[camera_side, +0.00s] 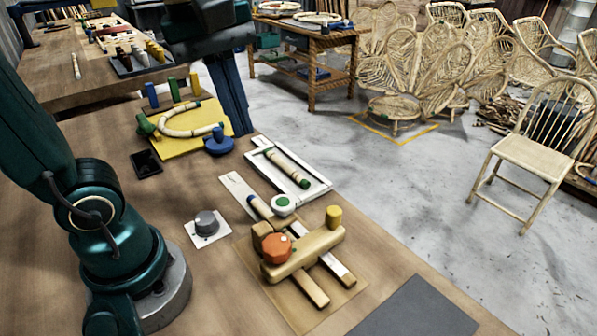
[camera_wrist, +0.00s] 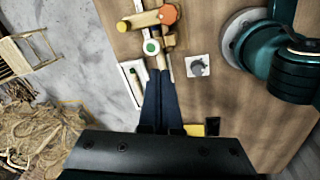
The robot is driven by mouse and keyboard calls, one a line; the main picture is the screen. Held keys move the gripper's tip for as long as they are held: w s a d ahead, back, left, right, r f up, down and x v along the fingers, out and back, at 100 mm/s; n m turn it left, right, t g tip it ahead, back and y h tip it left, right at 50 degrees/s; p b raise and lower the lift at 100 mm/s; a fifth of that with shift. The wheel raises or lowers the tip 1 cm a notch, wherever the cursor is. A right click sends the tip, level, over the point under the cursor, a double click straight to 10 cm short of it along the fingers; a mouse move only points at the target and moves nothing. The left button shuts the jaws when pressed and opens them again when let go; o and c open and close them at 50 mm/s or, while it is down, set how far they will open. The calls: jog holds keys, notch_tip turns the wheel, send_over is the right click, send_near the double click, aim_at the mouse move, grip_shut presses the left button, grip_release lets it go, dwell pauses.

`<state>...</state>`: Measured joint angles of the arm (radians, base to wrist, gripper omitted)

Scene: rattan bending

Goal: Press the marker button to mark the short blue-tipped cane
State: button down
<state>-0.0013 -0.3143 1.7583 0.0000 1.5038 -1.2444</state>
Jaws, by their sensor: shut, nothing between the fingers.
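A white round button with a green top (camera_side: 283,203) stands at the near corner of a white tray; it also shows in the wrist view (camera_wrist: 151,47). A pale cane with a blue tip (camera_side: 259,206) lies on a white strip beside it, its near part running under the wooden clamp. My gripper (camera_side: 241,130) has its dark blue fingers together, empty, above the bench beyond the button, near the yellow board. In the wrist view the fingertips (camera_wrist: 160,72) appear just below the button in the picture, apart from it. The fingers hide part of the strip there.
A wooden clamp with an orange knob (camera_side: 276,248) stands near the button. The white tray (camera_side: 318,189) holds a green-tipped cane (camera_side: 290,170). A grey knob (camera_side: 206,222) sits left on a white plate. A yellow board (camera_side: 180,147) carries a bent cane and pegs.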

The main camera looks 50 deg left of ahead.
aim_at(281, 203)
jog(key=w+n+g, duration=0.1)
jog(key=w+n, duration=0.1)
jog(key=w+n+g, duration=0.1)
jog(key=w, duration=0.2)
jog(key=shift+w+f+n, duration=0.1)
jog(key=shift+w+n, duration=0.2)
jog(key=shift+n, duration=0.1)
jog(key=shift+f, duration=0.1)
notch_tip(281, 203, down, 14)
jog(key=shift+r, duration=0.1)
dwell(0.5)
jog(key=shift+s+f, duration=0.1)
jog(key=shift+f, duration=1.1)
